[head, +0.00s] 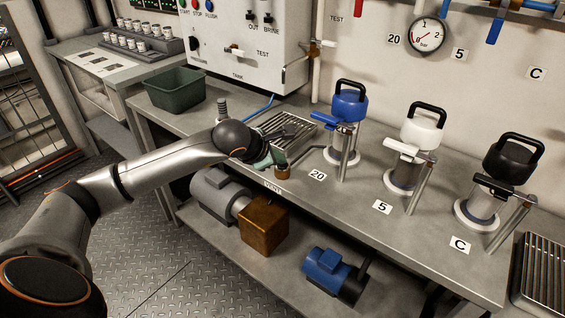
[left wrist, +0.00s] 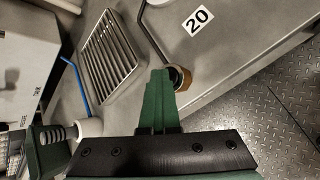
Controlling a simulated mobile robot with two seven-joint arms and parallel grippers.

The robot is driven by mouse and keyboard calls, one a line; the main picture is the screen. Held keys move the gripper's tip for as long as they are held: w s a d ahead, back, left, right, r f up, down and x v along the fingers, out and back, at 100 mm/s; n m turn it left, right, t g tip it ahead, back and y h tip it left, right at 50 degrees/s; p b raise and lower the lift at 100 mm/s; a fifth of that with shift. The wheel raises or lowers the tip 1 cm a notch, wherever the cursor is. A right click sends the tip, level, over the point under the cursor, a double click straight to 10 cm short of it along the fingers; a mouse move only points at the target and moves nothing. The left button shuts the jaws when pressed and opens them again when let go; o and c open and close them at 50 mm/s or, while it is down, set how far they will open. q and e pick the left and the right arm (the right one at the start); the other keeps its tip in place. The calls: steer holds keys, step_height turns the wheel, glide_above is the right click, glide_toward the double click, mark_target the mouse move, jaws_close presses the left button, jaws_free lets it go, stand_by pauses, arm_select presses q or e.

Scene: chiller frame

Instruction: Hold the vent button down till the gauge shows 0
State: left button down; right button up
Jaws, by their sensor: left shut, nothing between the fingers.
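The vent button is a small brass cylinder with a dark top (head: 282,173) at the bench's front edge, above a VENT label. It also shows in the left wrist view (left wrist: 184,86). My left gripper (head: 276,162) is shut and empty, its green fingers together. In the left wrist view its fingertips (left wrist: 161,74) overlap the button's dark top. I cannot tell whether they touch or press it. The round gauge (head: 428,36) hangs on the wall, marked in bar, with a red needle; its exact reading is too small to tell. My right gripper is out of view.
A grated tray (head: 283,131) lies behind the button and a bent metal pipe runs beside it. Blue (head: 348,105), white (head: 421,130) and black (head: 513,157) handled canisters stand to the right on the bench (head: 330,205). A green bin (head: 175,90) stands at the left.

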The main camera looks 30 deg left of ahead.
mark_target(279, 167)
arm_select(q)
steer(key=shift+f, duration=0.1)
steer(key=shift+r+p, duration=0.4)
steer(key=shift+r, duration=0.55)
steer(key=shift+r, duration=0.1)
steer(key=shift+r+p, duration=1.35)
steer(key=shift+r, duration=1.15)
steer(key=shift+d+f, duration=0.1)
